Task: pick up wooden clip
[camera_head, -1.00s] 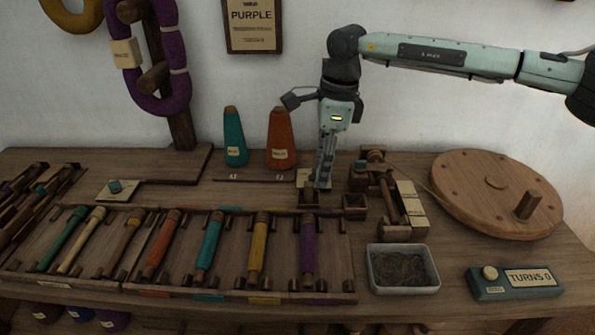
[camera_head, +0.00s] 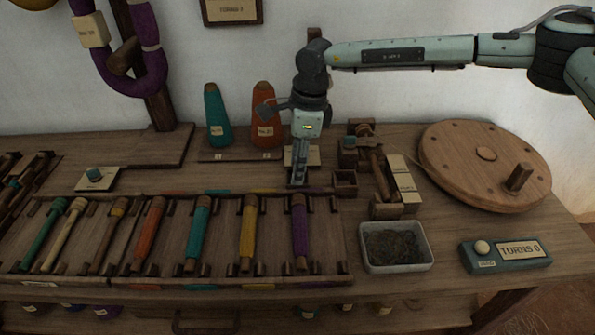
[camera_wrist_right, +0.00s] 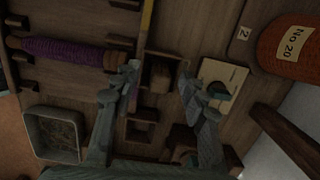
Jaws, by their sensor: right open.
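My right gripper (camera_head: 297,182) points straight down over the bench, behind the top end of the purple bobbin. In the right wrist view its two fingers (camera_wrist_right: 158,88) are spread apart with nothing gripped. Between and below them is a small dark wooden holder with a brown wooden piece (camera_wrist_right: 160,74) in it. This looks like the wooden clip, but the picture is too dark to be sure. In the head view the gripper hides that spot. My left gripper is not in view.
The bobbin rack (camera_head: 345,268) lies in front, with the purple bobbin (camera_head: 300,230) nearest. A small open box (camera_head: 345,183) and a wooden winder (camera_head: 378,170) stand to the right. The orange cone (camera_head: 266,117) and a cream card (camera_head: 313,157) are behind. A grey tray (camera_head: 395,266) sits front right.

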